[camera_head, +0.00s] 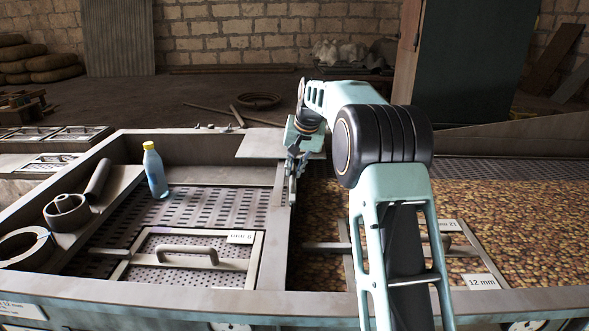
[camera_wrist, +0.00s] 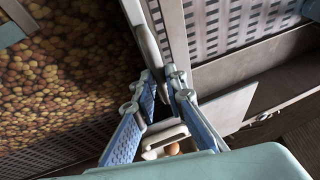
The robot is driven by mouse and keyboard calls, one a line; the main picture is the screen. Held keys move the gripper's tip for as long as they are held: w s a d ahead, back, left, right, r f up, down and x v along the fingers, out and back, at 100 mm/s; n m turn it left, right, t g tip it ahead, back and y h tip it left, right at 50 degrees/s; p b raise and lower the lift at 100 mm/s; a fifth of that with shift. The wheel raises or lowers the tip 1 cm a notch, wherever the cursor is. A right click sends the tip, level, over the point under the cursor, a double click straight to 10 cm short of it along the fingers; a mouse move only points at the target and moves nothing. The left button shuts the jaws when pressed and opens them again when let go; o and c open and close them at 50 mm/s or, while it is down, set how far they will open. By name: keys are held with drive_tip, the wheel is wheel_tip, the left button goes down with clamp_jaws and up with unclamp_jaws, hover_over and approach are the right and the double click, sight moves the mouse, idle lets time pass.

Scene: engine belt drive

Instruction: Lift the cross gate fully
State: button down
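What looks like the cross gate is a narrow grey upright panel (camera_head: 275,205) between the left screen bay and the grain-filled right bay. Its grey bar (camera_wrist: 147,38) runs down to my fingertips in the wrist view. My gripper (camera_head: 293,172) points down at the right side of this panel, near its far end. In the wrist view my gripper (camera_wrist: 164,82) has its two blue-padded fingers a narrow gap apart, with the bar's end at that gap. I cannot tell whether the pads press on it. The panel's lower edge is hidden.
A blue bottle with a yellow cap (camera_head: 155,170) stands in the left bay, near grey rings (camera_head: 66,213). A handled screen panel (camera_head: 190,256) lies in front. Brown grain (camera_head: 315,215) covers the right bay. A flat plate (camera_head: 262,144) spans the back rim.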

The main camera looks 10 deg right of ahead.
idle(0.3)
wheel_tip(320, 180, up, 6)
drive_tip(key=p, duration=0.4)
drive_tip(key=shift+w+p, duration=0.1)
drive_tip(key=shift+p, duration=0.25)
drive_tip(key=shift+w, duration=0.1)
drive_tip(key=c, duration=2.4)
unclamp_jaws()
drive_tip(key=o, duration=0.4)
drive_tip(key=shift+o, duration=0.2)
drive_tip(key=shift+f, duration=0.15)
drive_tip(key=v, duration=1.2)
